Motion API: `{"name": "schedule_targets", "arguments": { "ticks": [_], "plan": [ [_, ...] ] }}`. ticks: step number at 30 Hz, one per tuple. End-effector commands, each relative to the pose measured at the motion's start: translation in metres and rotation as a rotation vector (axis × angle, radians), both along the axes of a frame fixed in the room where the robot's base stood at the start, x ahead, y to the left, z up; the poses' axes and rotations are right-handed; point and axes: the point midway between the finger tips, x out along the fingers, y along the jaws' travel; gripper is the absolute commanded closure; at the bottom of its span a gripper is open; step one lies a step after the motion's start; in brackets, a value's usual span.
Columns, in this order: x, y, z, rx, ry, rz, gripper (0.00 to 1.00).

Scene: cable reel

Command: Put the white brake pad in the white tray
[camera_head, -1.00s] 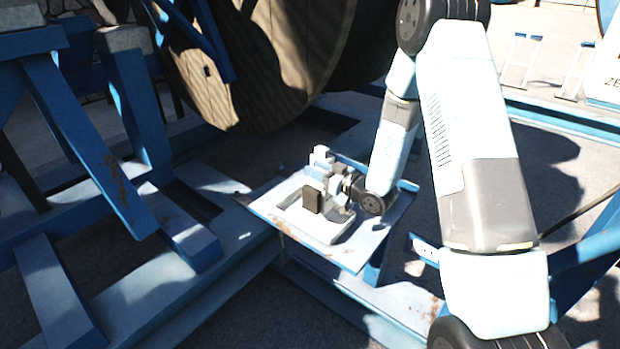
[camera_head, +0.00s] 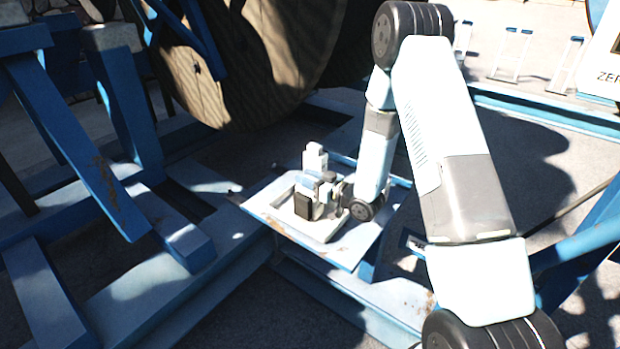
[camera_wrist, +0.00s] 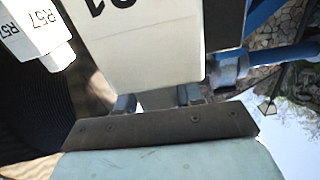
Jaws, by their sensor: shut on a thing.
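In the wrist view, a large white block (camera_wrist: 145,45) with dark printed characters sits between my finger bases. I take it for the white brake pad; its far end is out of frame. My gripper (camera_wrist: 158,100) is shut on it. In the head view my gripper (camera_head: 325,190) is low over the white tray (camera_head: 322,233), a shallow frame on the blue-edged platform. A small dark block (camera_head: 304,206) shows at the gripper, over the tray. The pad is not clearly distinguishable there. Whether it touches the tray cannot be told.
A white upright piece (camera_head: 314,158) stands behind the gripper. White pieces marked R57 (camera_wrist: 45,45) show in the wrist view. The platform (camera_head: 352,250) has bare room in front. A large wooden reel (camera_head: 255,70) is behind, blue beams (camera_head: 75,140) left.

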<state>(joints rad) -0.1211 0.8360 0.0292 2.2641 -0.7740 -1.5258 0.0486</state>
Motion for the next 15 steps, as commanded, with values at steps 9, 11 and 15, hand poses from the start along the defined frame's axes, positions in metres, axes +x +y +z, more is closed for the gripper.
{"name": "schedule_targets", "arguments": {
  "ticks": [9, 11, 15],
  "plan": [
    [0.0008, -0.0025, -0.0011, 0.0, 0.0, -0.004, 0.39],
    [0.0009, -0.0027, -0.0011, 0.0, 0.0, -0.004, 0.38],
    [0.001, -0.0031, -0.001, 0.0, 0.0, -0.004, 0.38]
  ]
}}
